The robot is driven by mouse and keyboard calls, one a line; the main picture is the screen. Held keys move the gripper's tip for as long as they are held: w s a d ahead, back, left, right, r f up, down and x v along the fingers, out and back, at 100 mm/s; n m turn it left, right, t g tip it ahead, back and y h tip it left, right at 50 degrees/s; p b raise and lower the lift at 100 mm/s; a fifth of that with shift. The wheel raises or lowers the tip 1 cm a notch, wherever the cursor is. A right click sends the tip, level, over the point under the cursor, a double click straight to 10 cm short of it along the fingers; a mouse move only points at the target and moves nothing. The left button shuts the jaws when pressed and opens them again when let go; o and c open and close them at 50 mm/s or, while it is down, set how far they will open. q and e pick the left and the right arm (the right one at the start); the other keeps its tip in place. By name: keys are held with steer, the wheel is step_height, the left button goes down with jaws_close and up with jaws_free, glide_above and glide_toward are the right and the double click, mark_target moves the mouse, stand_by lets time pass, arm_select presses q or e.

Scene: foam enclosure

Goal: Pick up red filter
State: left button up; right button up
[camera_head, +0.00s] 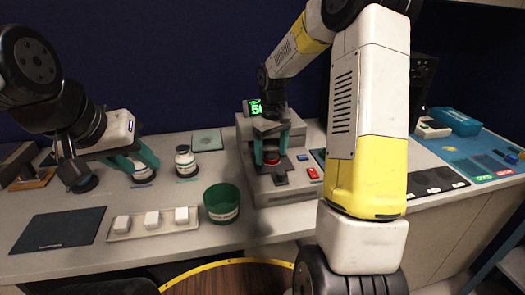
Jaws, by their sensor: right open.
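A capped jar (185,162), a green bin (221,214), a tray of white blocks (111,235) and a dark mat (60,229) are on the bench. A red block (314,173) is at the machine's right. My right arm hides part of the bench.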

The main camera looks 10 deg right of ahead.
steer(key=shift+c, duration=0.3)
steer(key=c, duration=1.6)
steer(key=shift+o, duration=0.2)
steer(key=shift+r, duration=0.1)
